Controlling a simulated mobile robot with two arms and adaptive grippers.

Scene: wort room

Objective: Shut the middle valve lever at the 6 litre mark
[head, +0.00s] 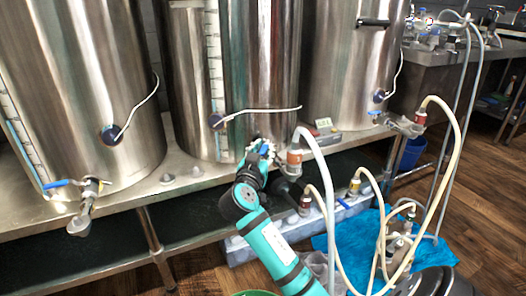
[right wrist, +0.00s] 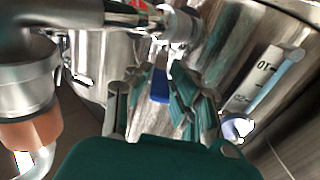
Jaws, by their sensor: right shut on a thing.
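The middle steel tank (head: 262,65) stands on the steel bench, with a scale strip (head: 214,60) up its front. Its outlet valve, with an orange-brown coupling (head: 294,160) and a pale hose, is at its lower front. A scale with a 10 mark (right wrist: 262,75) shows there at the right; the liquid level cannot be read surely. My left gripper is out of view.
A left tank (head: 75,80) with its own blue lever (head: 57,184) and a right tank (head: 345,60) flank the middle one. Pale hoses (head: 452,150) loop at the right, close to my right arm. A pump (head: 398,245) stands on a blue sheet (head: 435,252).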

